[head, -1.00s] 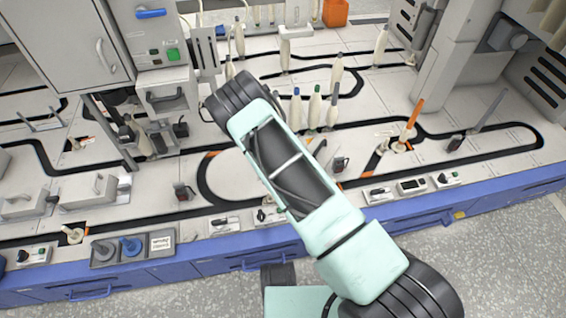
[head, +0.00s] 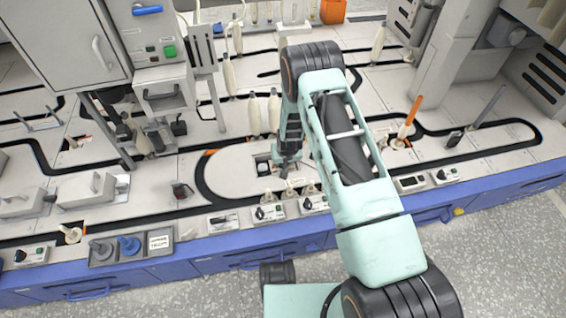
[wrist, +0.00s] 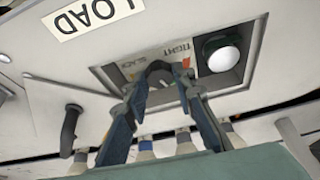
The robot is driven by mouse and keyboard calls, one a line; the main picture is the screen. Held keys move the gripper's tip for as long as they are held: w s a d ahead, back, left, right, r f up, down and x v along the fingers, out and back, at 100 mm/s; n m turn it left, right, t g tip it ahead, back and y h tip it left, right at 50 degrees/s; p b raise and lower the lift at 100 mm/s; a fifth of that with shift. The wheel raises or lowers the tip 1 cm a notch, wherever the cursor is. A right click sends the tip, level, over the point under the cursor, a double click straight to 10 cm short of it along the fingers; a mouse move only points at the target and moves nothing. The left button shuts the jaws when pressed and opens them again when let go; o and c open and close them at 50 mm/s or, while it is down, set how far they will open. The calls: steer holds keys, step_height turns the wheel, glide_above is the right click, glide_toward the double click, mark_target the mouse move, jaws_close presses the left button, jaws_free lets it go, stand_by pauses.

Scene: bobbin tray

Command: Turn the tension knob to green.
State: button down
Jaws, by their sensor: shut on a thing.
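In the wrist view, my gripper (wrist: 162,88) reaches the recessed panel (wrist: 238,88) and is shut on the dark grey tension knob (wrist: 158,68). The fingers sit on either side of the knob and hide much of it. The words TIGHT and SLACK are printed on the panel face beside the knob. A small orange-red mark shows near TIGHT; I make out no green mark, and the knob's pointing direction is unclear. A round whitish lamp or button (wrist: 222,58) in a dark ring sits next to the knob. In the head view, my gripper (head: 286,166) points down at the panel.
A LOAD label (wrist: 92,17) and a dark bent lever (wrist: 71,130) are left of the panel in the wrist view. In the head view, bobbins (head: 254,113) stand behind my gripper. Small switch boxes (head: 268,212) line the front edge. A cabinet (head: 65,45) stands at left.

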stand_by(0.3)
steer(key=c, duration=1.6)
jaws_free()
steer(key=v, duration=1.2)
